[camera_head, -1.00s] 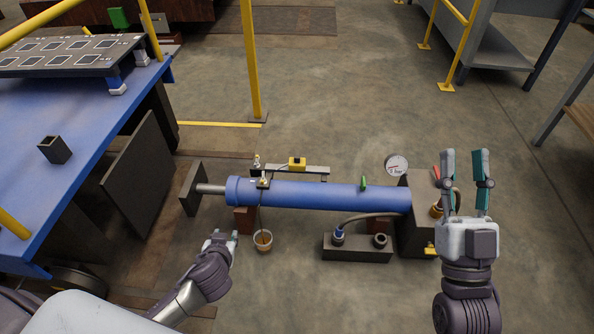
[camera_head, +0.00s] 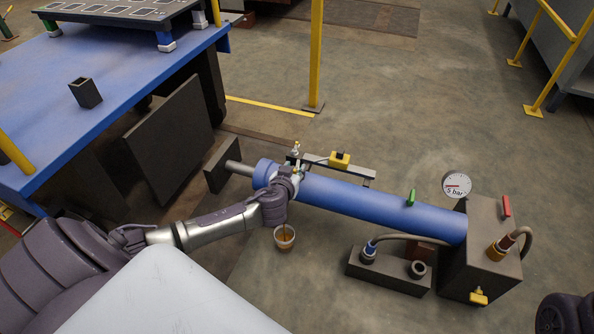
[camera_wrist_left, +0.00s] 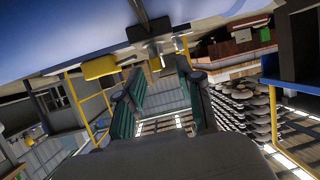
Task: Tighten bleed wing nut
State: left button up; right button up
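The blue cylinder (camera_head: 375,207) lies across the floor area, with its rod end at the left. My left gripper (camera_head: 295,170) is at the cylinder's left end, over the bleed fitting, and its hand hides the wing nut in the head view. In the left wrist view the two teal-padded fingers of the left gripper (camera_wrist_left: 158,68) stand apart, with a small yellowish part between or behind the tips; contact cannot be told. A small brass-and-white fitting (camera_head: 296,149) shows just behind the hand. A cup (camera_head: 284,237) with brownish liquid stands below. My right gripper is out of view.
A pressure gauge (camera_head: 457,186) reading about 5 bar, a red lever (camera_head: 506,206) and a dark block (camera_head: 480,250) are at the right. A yellow box (camera_head: 340,160) sits on a rail behind the cylinder. A blue table (camera_head: 60,120) stands at left. Floor behind is open.

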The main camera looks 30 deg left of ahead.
aim_at(296, 166)
pick_arm(q)
jog(key=shift+b+x, duration=0.55)
jog(key=shift+x, duration=1.15)
grip_shut()
